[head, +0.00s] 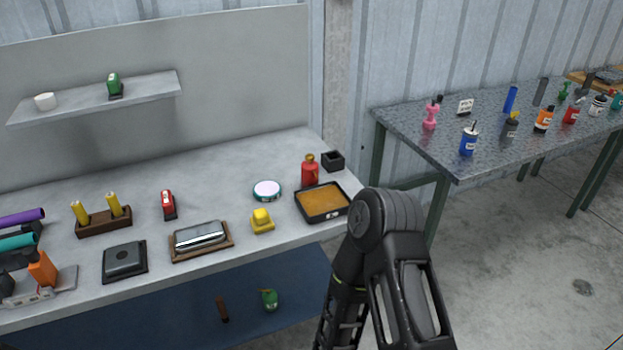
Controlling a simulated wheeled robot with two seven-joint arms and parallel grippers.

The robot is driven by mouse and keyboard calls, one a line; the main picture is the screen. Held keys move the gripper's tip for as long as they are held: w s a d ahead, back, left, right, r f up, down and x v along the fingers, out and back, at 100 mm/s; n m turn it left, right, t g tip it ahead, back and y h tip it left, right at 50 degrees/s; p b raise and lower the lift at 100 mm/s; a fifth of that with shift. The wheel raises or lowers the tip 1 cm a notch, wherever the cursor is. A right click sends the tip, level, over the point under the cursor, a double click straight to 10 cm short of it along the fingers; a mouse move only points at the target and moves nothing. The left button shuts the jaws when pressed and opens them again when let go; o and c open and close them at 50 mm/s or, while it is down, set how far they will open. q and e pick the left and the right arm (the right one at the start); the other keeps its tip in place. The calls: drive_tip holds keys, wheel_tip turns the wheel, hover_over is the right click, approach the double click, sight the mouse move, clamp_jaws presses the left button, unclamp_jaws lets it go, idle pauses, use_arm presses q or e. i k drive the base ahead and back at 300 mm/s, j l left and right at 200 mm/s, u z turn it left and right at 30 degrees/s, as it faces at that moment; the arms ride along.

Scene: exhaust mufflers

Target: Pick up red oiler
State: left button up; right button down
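A red can with a brass-coloured top (310,172) stands upright at the right end of the grey workbench, behind a tray of orange-brown material; it looks most like the red oiler. A smaller red item with a white label and dark base (168,203) stands farther left on the same bench. A red bottle (571,115) stands on the right table. I cannot tell for sure which one is named the oiler. A black arm of mine rises at the lower middle, in front of the bench's right end. Neither gripper's fingers show.
The workbench (240,168) also holds the brown-filled tray (322,217), a dark open box (332,161), a round tin (267,190) and a yellow item (262,220). A wall shelf (150,88) hangs above. The metal table (400,120) at right carries several bottles. Floor between is open.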

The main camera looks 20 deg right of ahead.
sight(309, 173)
drive_tip(key=i+l+z, duration=0.1)
drive_tip(key=l, duration=0.35)
drive_tip(key=i+l+z, duration=0.1)
drive_tip(key=l, duration=0.4)
drive_tip(key=i+l+z, duration=0.1)
drive_tip(key=i+l, duration=0.15)
drive_tip(key=l, duration=0.15)
drive_tip(key=i+l+z, duration=0.1)
drive_tip(key=l, duration=0.35)
drive_tip(key=i+l+z, duration=0.1)
drive_tip(key=i+l, duration=0.2)
drive_tip(key=i+l+z, duration=0.1)
drive_tip(key=l, duration=0.4)
drive_tip(key=i+l+z, duration=0.1)
drive_tip(key=i+l, duration=0.2)
drive_tip(key=l, duration=0.1)
